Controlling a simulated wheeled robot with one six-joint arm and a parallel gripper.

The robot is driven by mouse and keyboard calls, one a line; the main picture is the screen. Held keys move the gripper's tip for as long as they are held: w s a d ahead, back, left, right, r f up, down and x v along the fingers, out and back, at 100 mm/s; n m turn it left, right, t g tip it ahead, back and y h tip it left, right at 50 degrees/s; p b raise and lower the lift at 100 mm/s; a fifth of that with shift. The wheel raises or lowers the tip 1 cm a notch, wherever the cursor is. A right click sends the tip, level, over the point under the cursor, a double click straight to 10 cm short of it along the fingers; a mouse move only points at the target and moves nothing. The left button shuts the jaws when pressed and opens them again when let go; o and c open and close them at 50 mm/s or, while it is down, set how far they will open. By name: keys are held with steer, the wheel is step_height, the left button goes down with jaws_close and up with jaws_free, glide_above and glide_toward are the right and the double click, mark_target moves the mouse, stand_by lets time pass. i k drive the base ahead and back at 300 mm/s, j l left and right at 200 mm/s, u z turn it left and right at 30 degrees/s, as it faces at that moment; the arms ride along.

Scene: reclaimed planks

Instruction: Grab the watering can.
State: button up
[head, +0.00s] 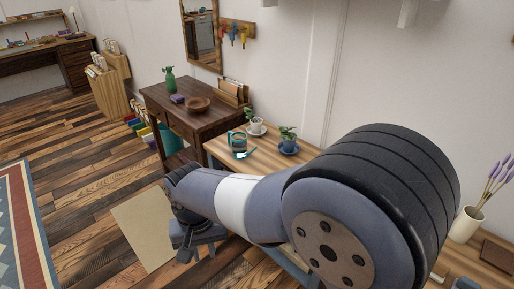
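What looks like the watering can (238,141), a small teal-trimmed vessel with a looped handle, stands at the left end of the light wooden table. A small teal and white item (243,155) lies just in front of it. My gripper (187,252) hangs low in front of the table, over the floor, below and to the left of the can and apart from it. It is small and dark here, so I cannot tell whether its fingers are open. My arm hides much of the table's middle and front.
Two potted plants on saucers, one white (256,129) and one blue (288,147), stand right of the can. A dark wooden side table (160,101) with a green bottle (169,79) and bowl (198,104) is to the left. A beige mat (146,226) lies on open floor.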

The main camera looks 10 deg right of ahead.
mark_target(239, 143)
steer(key=z, duration=0.4)
steer(key=i+j+z, duration=0.1)
steer(key=z, duration=0.3)
steer(key=j+z, duration=0.1)
steer(key=z, duration=0.25)
steer(key=j+z, duration=0.1)
steer(key=z, duration=0.3)
steer(key=i+j, duration=0.1)
steer(key=j, duration=0.35)
steer(key=i+j, duration=0.1)
steer(key=j, duration=0.35)
steer(key=i+j, duration=0.15)
steer(key=j, duration=0.3)
steer(key=i+j, duration=0.1)
steer(key=j, duration=0.3)
steer(key=i+j, duration=0.1)
steer(key=j, duration=0.35)
steer(key=i+j+z, duration=0.1)
steer(key=j, duration=0.35)
